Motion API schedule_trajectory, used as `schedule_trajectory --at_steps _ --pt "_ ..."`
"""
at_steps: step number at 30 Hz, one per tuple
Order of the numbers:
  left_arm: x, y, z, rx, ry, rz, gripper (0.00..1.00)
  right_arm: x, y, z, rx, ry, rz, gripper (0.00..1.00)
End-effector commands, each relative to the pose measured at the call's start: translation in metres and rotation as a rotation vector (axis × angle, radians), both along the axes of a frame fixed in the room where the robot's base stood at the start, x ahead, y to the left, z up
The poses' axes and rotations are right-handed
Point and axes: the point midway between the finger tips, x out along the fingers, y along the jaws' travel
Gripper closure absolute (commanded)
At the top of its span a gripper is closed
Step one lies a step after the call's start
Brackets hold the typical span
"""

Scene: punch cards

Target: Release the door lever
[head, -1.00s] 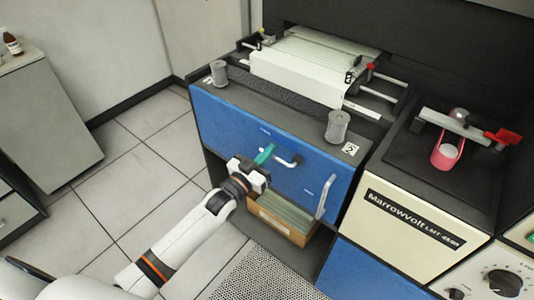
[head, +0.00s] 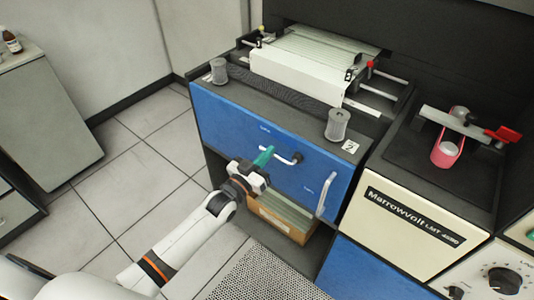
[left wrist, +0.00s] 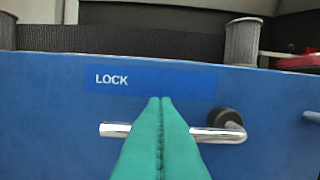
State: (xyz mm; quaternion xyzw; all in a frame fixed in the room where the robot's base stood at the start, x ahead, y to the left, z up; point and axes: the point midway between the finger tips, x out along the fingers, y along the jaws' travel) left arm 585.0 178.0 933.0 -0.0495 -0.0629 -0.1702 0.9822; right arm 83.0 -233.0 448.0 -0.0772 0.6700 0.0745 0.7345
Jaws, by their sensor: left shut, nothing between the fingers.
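The door lever (head: 287,158) is a short chrome bar on a dark round pivot on the blue door (head: 230,123). In the left wrist view the lever (left wrist: 222,134) lies roughly level, below a blue label reading LOCK (left wrist: 150,79), with its pivot at the right. My left gripper (head: 264,154) has green fingers, shut and empty, at the lever's left part. In the left wrist view the fingers (left wrist: 161,105) cover the lever's middle; I cannot tell whether they touch it. My right gripper is not in view.
A vertical chrome handle (head: 326,194) is on the door's right side. Below the door, an open cardboard box (head: 283,221) holds cards. Grey knobs (head: 338,125) stand on the machine's top edge. Floor to the left is clear.

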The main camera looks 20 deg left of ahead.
Motion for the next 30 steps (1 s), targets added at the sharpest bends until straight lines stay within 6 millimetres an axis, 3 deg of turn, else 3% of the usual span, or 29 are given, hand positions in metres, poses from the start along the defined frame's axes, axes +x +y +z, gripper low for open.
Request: schedule_trajectory --at_steps 14,30 --pt "0.000 0.001 -0.013 -0.136 0.054 0.001 1.00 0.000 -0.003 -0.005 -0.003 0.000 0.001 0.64" --pt "-0.003 -0.006 -0.046 -0.597 0.220 0.001 1.00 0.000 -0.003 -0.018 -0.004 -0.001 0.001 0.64"
